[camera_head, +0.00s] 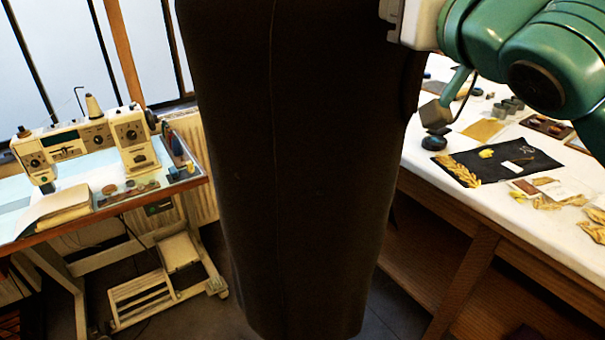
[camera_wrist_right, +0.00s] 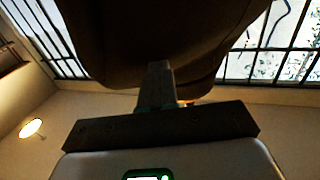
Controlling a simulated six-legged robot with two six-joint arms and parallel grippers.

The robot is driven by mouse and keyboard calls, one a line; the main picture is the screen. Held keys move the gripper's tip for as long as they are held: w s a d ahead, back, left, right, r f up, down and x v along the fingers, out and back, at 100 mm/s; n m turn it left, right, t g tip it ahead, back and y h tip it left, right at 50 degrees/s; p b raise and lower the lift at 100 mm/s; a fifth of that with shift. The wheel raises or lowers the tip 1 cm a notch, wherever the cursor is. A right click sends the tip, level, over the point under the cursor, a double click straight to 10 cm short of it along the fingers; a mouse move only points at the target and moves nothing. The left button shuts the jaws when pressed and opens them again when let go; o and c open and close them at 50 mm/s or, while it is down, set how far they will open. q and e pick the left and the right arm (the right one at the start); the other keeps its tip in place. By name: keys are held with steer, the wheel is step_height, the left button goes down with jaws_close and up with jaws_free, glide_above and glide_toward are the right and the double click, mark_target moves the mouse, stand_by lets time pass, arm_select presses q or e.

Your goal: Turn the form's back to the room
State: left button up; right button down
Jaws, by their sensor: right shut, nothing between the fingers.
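The form (camera_head: 300,170) is a tall dark body with a faint vertical seam, upright in the middle of the head view. Its top is cut off by the frame. My right gripper (camera_head: 392,20) is at the form's upper right edge, and its arm comes in from the right. In the right wrist view the right gripper's fingers (camera_wrist_right: 157,85) are shut and empty, pointing at the dark form (camera_wrist_right: 150,40). They overlap its lower edge, but I cannot tell whether they touch it. My left gripper is not in view.
A sewing machine (camera_head: 85,140) stands on a table at the left, before tall windows. At the right, a white-topped table (camera_head: 480,215) holds a black cloth (camera_head: 495,160), trims and small jars. Grey floor shows on both sides of the form.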

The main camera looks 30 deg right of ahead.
steer(key=d, duration=0.7)
steer(key=shift+w, duration=0.4)
steer(key=shift+r+p, duration=0.15)
steer(key=shift+p, duration=0.15)
